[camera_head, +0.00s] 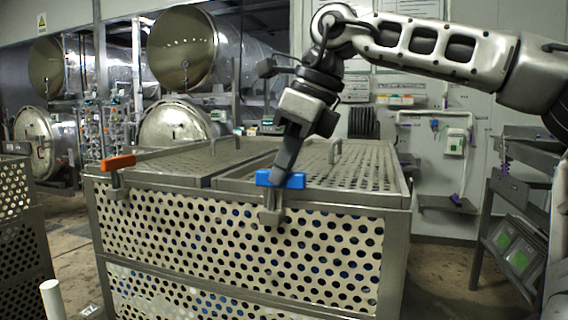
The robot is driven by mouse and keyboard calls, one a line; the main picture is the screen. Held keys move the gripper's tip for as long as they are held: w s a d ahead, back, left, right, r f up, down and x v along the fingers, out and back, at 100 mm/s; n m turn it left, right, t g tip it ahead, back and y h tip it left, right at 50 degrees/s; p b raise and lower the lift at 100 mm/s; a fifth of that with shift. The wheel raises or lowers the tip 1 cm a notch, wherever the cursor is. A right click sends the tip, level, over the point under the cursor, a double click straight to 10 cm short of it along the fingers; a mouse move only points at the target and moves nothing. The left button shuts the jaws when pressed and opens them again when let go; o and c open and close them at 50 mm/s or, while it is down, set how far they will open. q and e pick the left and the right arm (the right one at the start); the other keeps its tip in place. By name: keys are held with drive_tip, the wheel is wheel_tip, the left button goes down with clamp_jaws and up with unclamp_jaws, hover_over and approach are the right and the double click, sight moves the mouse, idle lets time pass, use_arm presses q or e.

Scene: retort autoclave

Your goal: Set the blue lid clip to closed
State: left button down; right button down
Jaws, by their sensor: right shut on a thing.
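The blue lid clip (265,178) sits at the front top edge of the perforated metal crate (240,250), near the middle. Its blue handle lies roughly level, and its grey bracket (271,212) hangs on the front face below. My right gripper (282,176) reaches down from the upper right and is shut on the blue handle, covering part of it. Whether the clip is fully latched cannot be told. An orange clip (118,162) sits on the same front edge at the left. My left gripper is not in view.
Perforated lid panels (350,165) with raised handles cover the crate top. Another perforated crate (20,230) stands at the left. A white post (52,300) rises at front left. A grey rack (510,215) stands at the right, with open floor between it and the crate.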

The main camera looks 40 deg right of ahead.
drive_tip(key=n+g, duration=0.1)
drive_tip(key=n, duration=0.3)
drive_tip(key=w+n+g+y, duration=0.1)
drive_tip(key=n+g, duration=0.1)
drive_tip(key=n, duration=0.3)
drive_tip(key=w+d+n+g+y, duration=0.1)
drive_tip(key=n, duration=0.3)
drive_tip(key=shift+n, duration=0.3)
drive_tip(key=shift+w+a+r+n+g, duration=0.15)
drive_tip(key=shift+n+g, duration=0.3)
drive_tip(key=shift+n, duration=0.5)
drive_tip(key=shift+w+f+n+g, duration=0.15)
drive_tip(key=shift+n+g, duration=0.3)
drive_tip(key=shift+n, duration=0.5)
drive_tip(key=shift+r, duration=0.1)
drive_tip(key=c, duration=1.4)
unclamp_jaws()
